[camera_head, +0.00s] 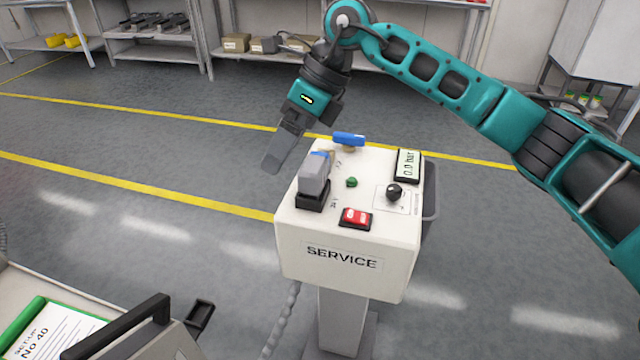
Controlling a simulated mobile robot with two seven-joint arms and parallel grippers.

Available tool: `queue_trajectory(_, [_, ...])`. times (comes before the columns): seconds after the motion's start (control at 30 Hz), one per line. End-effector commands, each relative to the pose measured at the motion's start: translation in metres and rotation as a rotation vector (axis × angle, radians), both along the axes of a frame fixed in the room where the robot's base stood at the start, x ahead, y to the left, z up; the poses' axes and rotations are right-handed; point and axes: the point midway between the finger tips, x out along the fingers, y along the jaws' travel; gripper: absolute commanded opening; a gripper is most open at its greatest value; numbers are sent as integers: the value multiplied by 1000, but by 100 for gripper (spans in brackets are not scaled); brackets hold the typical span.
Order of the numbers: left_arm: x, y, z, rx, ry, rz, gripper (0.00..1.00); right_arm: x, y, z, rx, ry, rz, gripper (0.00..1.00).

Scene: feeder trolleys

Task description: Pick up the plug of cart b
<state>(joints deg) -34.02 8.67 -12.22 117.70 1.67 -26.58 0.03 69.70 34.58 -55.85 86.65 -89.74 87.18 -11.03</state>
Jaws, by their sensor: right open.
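A grey plug (315,172) with a blue part at its top sits upright in a black socket (312,198) on the left of the white service box (310,238). No label shows which cart the plug belongs to. My right gripper (284,152) is open and empty, pointing down to the left and behind the plug, apart from it. Its fingers overlap each other in this view. My left gripper is not in view. Part of a cart (40,283) with a green-edged sheet reading "SET-UP No 40" shows at the lower left.
The box also carries a blue lever (348,139), a green button (351,182), a red switch (356,217), a black knob (394,192) and a "0.0 bar" display (409,165). A grey hose (281,318) hangs below. Shelves stand behind; the floor between is clear.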

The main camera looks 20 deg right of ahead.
Motion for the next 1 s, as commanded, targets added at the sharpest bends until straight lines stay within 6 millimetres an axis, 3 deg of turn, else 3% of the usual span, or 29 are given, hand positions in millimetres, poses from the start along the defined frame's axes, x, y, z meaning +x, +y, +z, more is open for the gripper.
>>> queue_trajectory(0.03, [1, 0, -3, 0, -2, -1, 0, 9, -20, 7, -88, -38, -14, 100])
queue_trajectory(0.1, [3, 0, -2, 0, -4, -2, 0, 16, -42, 16, -182, -65, -33, 100])
queue_trajectory(0.27, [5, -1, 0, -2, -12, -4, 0, 23, -66, 26, -287, -91, -60, 100])
queue_trajectory(0.63, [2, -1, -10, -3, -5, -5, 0, 32, -55, -33, -293, -89, -61, 100])
queue_trajectory(1.0, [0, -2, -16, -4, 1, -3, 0, 33, -50, -61, -292, -91, -60, 100])
